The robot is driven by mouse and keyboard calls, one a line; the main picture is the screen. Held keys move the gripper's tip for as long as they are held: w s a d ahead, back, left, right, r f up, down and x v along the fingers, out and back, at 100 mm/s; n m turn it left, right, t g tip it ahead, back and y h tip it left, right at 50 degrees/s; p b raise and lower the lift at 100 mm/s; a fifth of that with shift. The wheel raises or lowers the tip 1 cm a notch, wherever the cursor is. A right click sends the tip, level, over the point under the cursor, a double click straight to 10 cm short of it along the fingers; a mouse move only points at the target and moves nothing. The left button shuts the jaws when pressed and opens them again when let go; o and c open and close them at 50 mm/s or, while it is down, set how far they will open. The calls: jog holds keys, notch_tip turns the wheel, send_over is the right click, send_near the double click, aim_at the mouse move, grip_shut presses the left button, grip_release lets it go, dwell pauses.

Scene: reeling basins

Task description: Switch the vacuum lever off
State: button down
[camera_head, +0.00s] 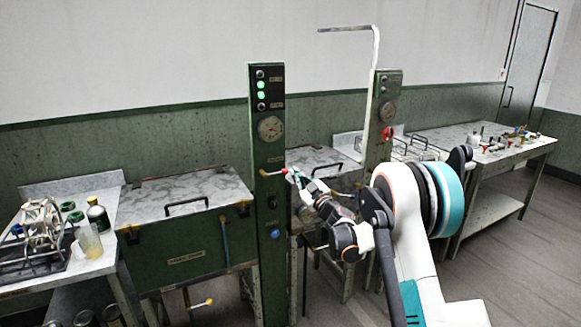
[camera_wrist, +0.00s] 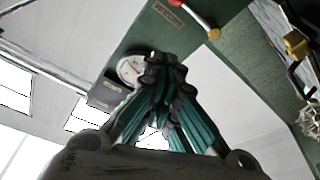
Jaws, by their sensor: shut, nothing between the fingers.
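The vacuum lever (camera_head: 273,173) is a short rod with a red end on the front of the nearer green post (camera_head: 263,215). It points right, nearly level, below the round gauge. In the wrist view, the red part of a lever (camera_wrist: 194,10) shows at the top, near a small label plate (camera_wrist: 168,14) that is hard to read. My gripper (camera_head: 291,173) is shut and empty, with its tips close to the lever's red end in the head view. In the wrist view, my gripper (camera_wrist: 165,62) appears apart from the lever; contact cannot be told in the head view.
The post carries lit green lamps (camera_head: 261,91), a gauge (camera_head: 270,128) and a blue knob (camera_head: 275,234). A green basin (camera_head: 175,245) stands left, with a yellow-ended lever (camera_head: 201,304) below. A second post (camera_head: 381,120) stands behind my arm. A cluttered table (camera_head: 535,146) is at right.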

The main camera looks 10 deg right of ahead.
jog(key=shift+v, duration=1.15)
jog(key=shift+a, duration=0.1)
jog(key=s+d+r+m+h, duration=0.3)
jog(key=r, duration=0.3)
jog(key=s+d+r+m+h, duration=0.2)
jog(key=s+d+r+h, duration=0.15)
jog(key=r, duration=0.35)
jog(key=s+d+r+m+g+h, duration=0.1)
jog(key=s+r+m+h, duration=0.1)
jog(key=s, duration=0.3)
jog(key=s+d+r+m+g+h, duration=0.1)
jog(key=s+d+m+h, duration=0.1)
jog(key=s, duration=0.4)
jog(key=s+a+f+g, duration=0.2)
jog(key=s+f, duration=0.3)
jog(key=s, duration=0.7)
jog(key=s+a+f+g+y, duration=0.1)
jog(key=s+f+g, duration=0.3)
jog(key=s, duration=0.9)
jog(key=s+a+f+m+g+y, duration=0.1)
jog(key=s+f, duration=0.4)
jog(key=s, duration=0.8)
jog(key=a+g, duration=0.1)
jog(key=g, duration=0.1)
jog(key=shift+a+f+g, duration=0.3)
jog(key=shift+a+f, duration=0.05)
